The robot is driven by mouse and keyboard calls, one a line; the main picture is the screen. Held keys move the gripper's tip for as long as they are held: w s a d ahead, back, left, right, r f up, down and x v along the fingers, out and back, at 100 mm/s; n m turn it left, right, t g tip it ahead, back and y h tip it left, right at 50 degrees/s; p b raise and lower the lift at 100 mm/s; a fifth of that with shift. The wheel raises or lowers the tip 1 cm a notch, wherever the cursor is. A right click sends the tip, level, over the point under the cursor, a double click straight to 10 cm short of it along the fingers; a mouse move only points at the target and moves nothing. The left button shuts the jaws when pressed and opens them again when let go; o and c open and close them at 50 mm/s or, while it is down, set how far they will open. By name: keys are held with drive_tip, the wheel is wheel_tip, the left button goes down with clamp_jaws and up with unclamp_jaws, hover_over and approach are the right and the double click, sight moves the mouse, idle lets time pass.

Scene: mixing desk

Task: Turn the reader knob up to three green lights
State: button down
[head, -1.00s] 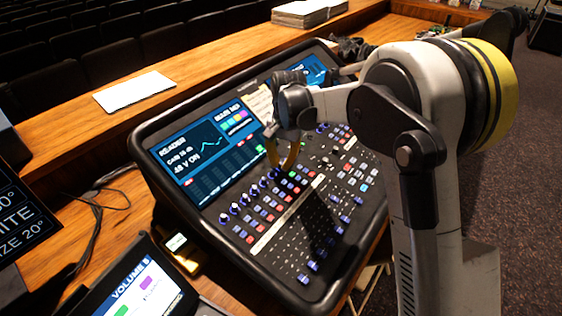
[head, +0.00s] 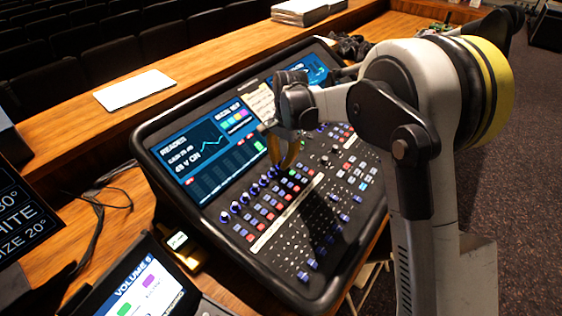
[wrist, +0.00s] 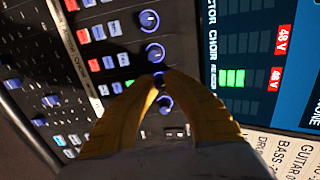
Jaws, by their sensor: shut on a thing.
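My gripper (wrist: 160,76) has yellow fingers, shut on a small blue-ringed knob (wrist: 158,81) in the row beside the screen. The fingertips hide most of this knob. In the wrist view, the reader meter (wrist: 231,78) on the screen (wrist: 262,45) shows about three green bars lit, level with the held knob. In the head view, my gripper (head: 281,163) points down at the top of the knob row, and a green patch (head: 258,147) shows on the screen beside it. A panel there (head: 190,145) reads READER and 48 V ON; its gain figure is too small to read surely.
Neighbouring blue knobs (wrist: 154,52) sit close beside the held one. Red and blue buttons (head: 262,215) fill the mixing desk (head: 140,140). A tablet (head: 140,292) stands at front left, and a white sheet (head: 134,89) lies on the wooden ledge behind.

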drive_tip(key=c, duration=1.4)
unclamp_jaws()
drive_tip(key=shift+r, duration=0.1)
drive_tip(key=r, duration=0.8)
drive_tip(key=d+r, duration=0.1)
drive_tip(key=r, duration=0.2)
drive_tip(key=shift+r, duration=0.4)
